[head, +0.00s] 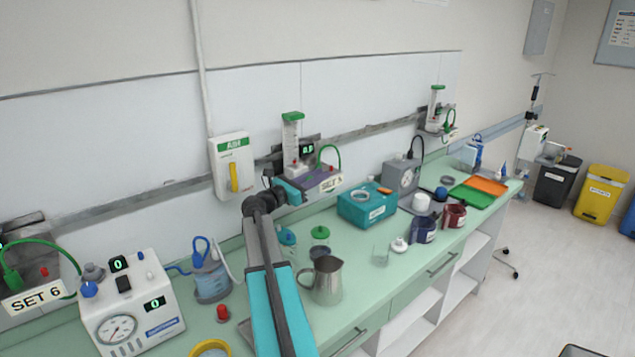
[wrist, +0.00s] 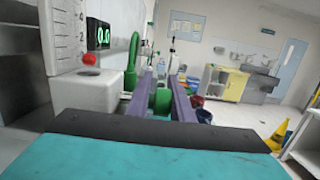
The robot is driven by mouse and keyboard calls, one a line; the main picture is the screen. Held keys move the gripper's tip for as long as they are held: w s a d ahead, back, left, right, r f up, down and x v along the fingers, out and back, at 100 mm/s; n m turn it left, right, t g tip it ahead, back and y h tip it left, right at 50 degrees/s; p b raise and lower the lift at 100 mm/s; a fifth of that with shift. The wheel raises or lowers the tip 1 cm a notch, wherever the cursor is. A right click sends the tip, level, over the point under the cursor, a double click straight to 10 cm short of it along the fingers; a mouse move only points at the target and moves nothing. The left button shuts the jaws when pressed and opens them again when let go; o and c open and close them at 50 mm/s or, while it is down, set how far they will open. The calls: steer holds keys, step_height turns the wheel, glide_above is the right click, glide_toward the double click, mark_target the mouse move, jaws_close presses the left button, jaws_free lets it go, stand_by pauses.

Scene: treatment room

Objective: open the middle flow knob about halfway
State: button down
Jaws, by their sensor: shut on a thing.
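The middle flow unit (head: 292,135) is on the wall rail, with a clear scale tube, a green cap and a green hose. Its small display (head: 308,149) is lit; in the wrist view the display (wrist: 98,34) reads 0.0. A red ball (wrist: 88,59) sits at the bottom of the tube. My gripper (head: 318,178) has purple fingers and reaches the front of this unit. In the wrist view my gripper (wrist: 161,82) is shut on the green flow knob (wrist: 160,101), one finger on each side. The knob is mostly hidden in the head view.
A white wall box (head: 232,165) hangs left of the unit. Below stand a steel jug (head: 327,280), a teal box (head: 366,204) and a glass beaker (head: 381,254) on the green counter. Another flow unit (head: 437,110) is farther right, and one labelled SET 6 (head: 36,299) at left.

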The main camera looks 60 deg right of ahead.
steer(key=shift+s+f, duration=0.15)
steer(key=shift+s, duration=0.15)
steer(key=c, duration=1.7)
jaws_free()
steer(key=shift+a, duration=0.1)
steer(key=shift+c, duration=0.2)
steer(key=shift+o, duration=0.3)
steer(key=shift+w, duration=0.1)
steer(key=shift+a, duration=0.1)
steer(key=b+v, duration=0.4)
steer(key=v, duration=0.9)
steer(key=shift+a, duration=0.25)
